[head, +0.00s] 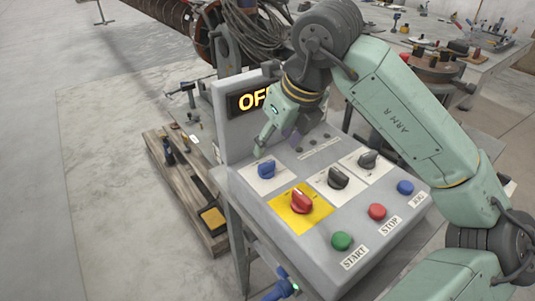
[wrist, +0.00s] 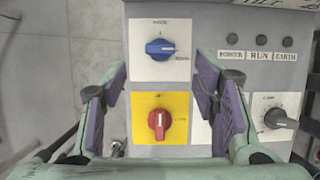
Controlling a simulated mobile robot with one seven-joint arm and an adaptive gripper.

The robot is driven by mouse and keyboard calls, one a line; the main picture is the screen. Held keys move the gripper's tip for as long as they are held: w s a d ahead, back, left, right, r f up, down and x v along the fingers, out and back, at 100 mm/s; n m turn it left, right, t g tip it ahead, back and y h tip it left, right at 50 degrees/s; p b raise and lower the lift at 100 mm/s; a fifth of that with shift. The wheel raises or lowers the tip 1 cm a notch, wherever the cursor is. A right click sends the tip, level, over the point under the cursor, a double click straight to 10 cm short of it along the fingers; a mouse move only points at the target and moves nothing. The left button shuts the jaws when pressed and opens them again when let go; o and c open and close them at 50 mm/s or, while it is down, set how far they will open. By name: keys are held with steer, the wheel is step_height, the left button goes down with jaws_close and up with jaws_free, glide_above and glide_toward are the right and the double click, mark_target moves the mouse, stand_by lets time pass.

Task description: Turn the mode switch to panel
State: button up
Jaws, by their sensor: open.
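A red knob (head: 301,201) sits on a yellow plate, upright in the wrist view (wrist: 159,122). The plate lettering is too small to read surely. My gripper (head: 275,146) is open and empty above the panel near the blue knob; its purple-padded fingers (wrist: 162,97) touch no knob.
Another dark knob (head: 369,159) sits farther back. Green START (head: 341,241), red STOP (head: 377,211) and blue JOG (head: 405,187) buttons line the front. The upright display (head: 247,101) behind my gripper shows partly hidden lit letters. A wooden pallet (head: 180,185) lies left.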

mark_target(266, 163)
steer(key=p+x, duration=0.1)
steer(key=x, duration=0.7)
steer(key=c, duration=1.2)
steer(key=shift+f, duration=0.1)
